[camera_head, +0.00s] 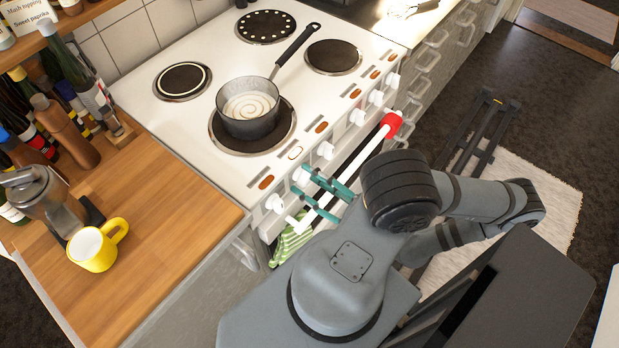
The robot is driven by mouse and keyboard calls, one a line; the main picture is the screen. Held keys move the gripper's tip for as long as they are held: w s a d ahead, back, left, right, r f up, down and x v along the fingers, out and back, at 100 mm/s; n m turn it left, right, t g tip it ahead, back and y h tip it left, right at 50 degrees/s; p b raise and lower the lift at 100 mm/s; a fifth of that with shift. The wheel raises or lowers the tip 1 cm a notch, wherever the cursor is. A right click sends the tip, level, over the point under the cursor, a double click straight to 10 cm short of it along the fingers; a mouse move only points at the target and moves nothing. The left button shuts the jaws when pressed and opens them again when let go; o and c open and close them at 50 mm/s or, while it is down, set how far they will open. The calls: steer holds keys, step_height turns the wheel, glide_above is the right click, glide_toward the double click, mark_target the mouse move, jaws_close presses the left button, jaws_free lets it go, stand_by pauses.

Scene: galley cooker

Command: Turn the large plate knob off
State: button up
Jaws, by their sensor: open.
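The white cooker (200,130) has a row of white knobs along its front edge. My gripper (301,181) has teal fingers and is open at the second knob (301,174) from the near left end. Its fingertips are on either side of that knob or very close to it; contact cannot be told. Which knob belongs to the large plate cannot be read here. The large plate (222,142) is at the front left, with a dark saucepan (252,124) on it holding a pale swirled content.
A green striped towel (290,243) hangs below. A yellow mug (96,247) stands on the wooden counter (165,215). The pan handle (297,45) points toward the back right.

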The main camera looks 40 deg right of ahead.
steer(key=shift+w, duration=0.1)
steer(key=shift+c, duration=0.9)
jaws_close()
steer(key=shift+n, duration=0.3)
steer(key=n+p, duration=0.2)
steer(key=shift+a+n, duration=0.1)
steer(key=shift+n, duration=0.3)
steer(key=n, duration=0.1)
steer(key=n+p, duration=0.1)
steer(key=n, duration=0.3)
steer(key=shift+f, duration=0.25)
steer(key=shift+n+p, duration=0.3)
steer(key=shift+n, duration=0.1)
steer(key=shift+o, duration=0.9)
jaws_free()
